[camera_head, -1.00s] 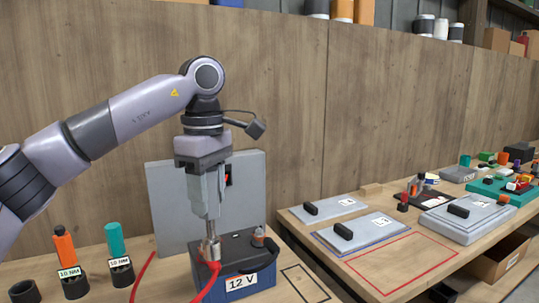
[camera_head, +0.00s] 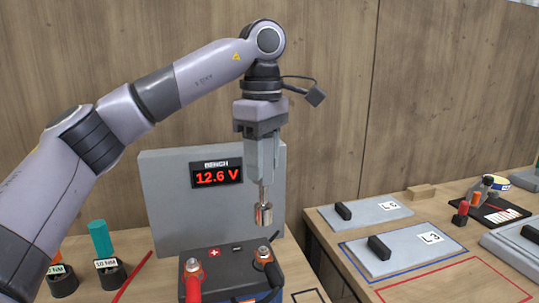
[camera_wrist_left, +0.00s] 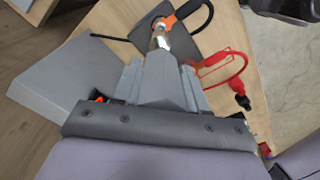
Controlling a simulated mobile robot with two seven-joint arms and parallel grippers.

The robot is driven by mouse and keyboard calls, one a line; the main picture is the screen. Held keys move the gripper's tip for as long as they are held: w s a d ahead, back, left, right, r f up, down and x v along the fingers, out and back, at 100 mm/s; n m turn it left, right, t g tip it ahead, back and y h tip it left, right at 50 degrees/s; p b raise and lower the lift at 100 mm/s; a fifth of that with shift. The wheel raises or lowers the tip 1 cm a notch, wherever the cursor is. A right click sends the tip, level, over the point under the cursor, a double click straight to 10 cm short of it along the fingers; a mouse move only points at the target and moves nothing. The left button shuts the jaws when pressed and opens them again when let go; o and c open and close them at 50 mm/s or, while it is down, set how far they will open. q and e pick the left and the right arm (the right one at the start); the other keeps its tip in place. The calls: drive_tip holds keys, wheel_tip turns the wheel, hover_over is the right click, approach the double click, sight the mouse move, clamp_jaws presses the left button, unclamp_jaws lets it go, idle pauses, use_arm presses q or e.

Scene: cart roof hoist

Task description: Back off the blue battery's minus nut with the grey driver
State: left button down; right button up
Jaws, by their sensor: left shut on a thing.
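My left gripper (camera_head: 262,178) points down and is shut on the grey driver (camera_head: 263,214). The driver's shank and metal socket hang below the fingers; its upper part is hidden between them. The socket is in clear air above the blue battery (camera_head: 243,298), roughly over its minus post (camera_head: 264,254) and apart from it. A black lead sits at that post, by the minus mark. The plus post (camera_head: 192,268) at left carries a red lead. The driver's socket end also shows in the left wrist view (camera_wrist_left: 159,40). My right gripper is not in view.
A grey bench panel (camera_head: 160,200) reading 12.6 V stands behind the battery. A teal driver (camera_head: 101,239) stands in a holder at left. A second bench at right holds grey plates, including L3 (camera_head: 400,252). A wooden wall closes the back.

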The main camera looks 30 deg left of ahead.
sight(262, 183)
use_arm(q)
drive_tip(key=shift+s, duration=0.15)
drive_tip(key=shift+f+b, duration=1.3)
drive_tip(key=shift+f, duration=0.95)
